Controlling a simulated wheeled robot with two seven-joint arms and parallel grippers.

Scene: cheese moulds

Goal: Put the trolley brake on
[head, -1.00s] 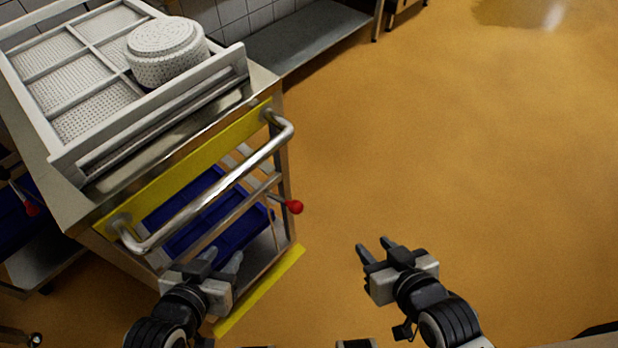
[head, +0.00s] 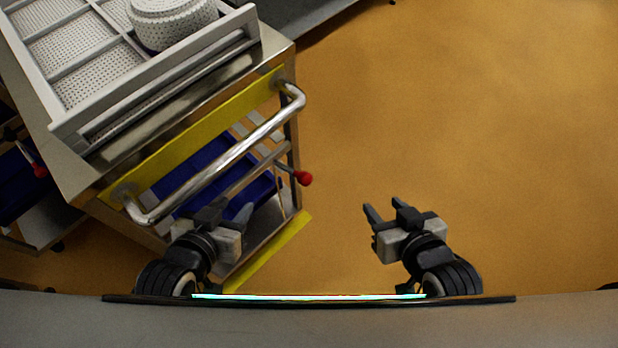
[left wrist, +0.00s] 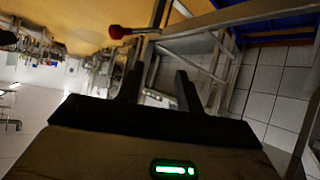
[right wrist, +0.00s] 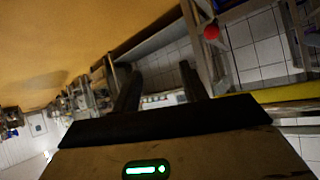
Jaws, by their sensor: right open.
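The trolley (head: 285,55) stands at the left in the head view, with a curved steel handle (head: 215,160) and a yellow strip on its near end. A lever with a red knob (head: 303,178) sticks out to the right from its near side, below the handle. The red knob also shows in the left wrist view (left wrist: 118,32) and the right wrist view (right wrist: 211,32). My left gripper (head: 230,208) is open and empty, just below the handle in the picture and left of the knob. My right gripper (head: 385,205) is open and empty, right of the knob and apart from it.
A white mould tray (head: 150,95) with a round perforated mould (head: 172,22) sits on the trolley top. Blue crates (head: 240,185) are on its lower shelf. Another red knob (head: 40,170) shows at the far left. The orange floor (head: 480,130) at the right is clear.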

